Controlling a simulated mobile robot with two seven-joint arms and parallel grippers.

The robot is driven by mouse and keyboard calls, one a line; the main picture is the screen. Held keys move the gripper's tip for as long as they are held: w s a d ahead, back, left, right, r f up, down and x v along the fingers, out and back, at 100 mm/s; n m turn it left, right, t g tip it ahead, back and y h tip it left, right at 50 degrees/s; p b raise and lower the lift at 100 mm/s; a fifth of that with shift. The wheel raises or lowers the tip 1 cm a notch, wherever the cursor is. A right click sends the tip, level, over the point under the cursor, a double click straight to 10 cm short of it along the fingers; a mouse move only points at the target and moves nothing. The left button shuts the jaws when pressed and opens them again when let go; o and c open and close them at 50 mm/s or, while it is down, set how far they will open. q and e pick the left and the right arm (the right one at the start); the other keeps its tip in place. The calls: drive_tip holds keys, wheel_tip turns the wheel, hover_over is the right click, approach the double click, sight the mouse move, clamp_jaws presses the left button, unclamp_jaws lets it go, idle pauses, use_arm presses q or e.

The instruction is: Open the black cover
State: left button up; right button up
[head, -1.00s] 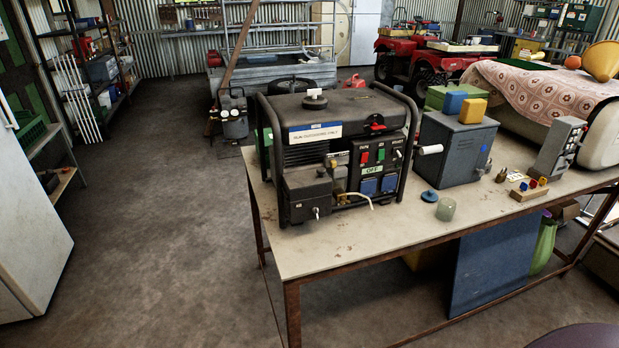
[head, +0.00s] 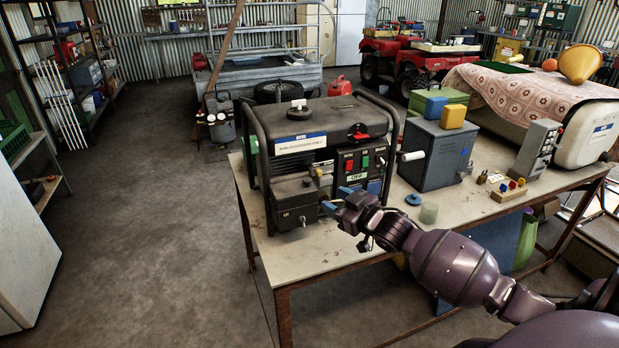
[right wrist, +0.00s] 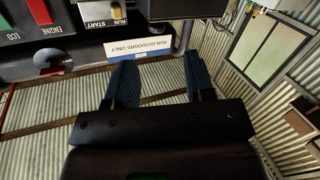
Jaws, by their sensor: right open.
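A black generator (head: 330,135) in a tube frame stands on the workbench in the head view. A dark box-like cover (head: 295,203) is on its lower front left, with a small metal knob on its face. It looks closed, but I cannot be sure that it is the cover named. My right gripper (head: 337,199) is open with blue fingers, just right of this box and in front of the panel. In the right wrist view the fingers (right wrist: 160,82) are apart with nothing between them. The panel's switches and a white label (right wrist: 138,47) show beyond. My left gripper is out of view.
The workbench (head: 330,258) has bare room at its front left. A grey metal box (head: 437,155), a blue cap (head: 412,199) and a small greenish cup (head: 428,212) stand right of the generator. My right forearm crosses above the bench's front edge.

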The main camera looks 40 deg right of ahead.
sight(310, 181)
drive_tip(key=w+m, duration=0.1)
drive_tip(key=w, duration=0.6)
drive_tip(key=w+a+m, duration=0.1)
drive_tip(key=w, duration=0.2)
drive_tip(key=shift+w+r+m+t+y, duration=0.3)
drive_tip(key=shift+w+r+t+y, duration=0.05)
drive_tip(key=shift+r+t+y, duration=0.05)
clamp_jaws()
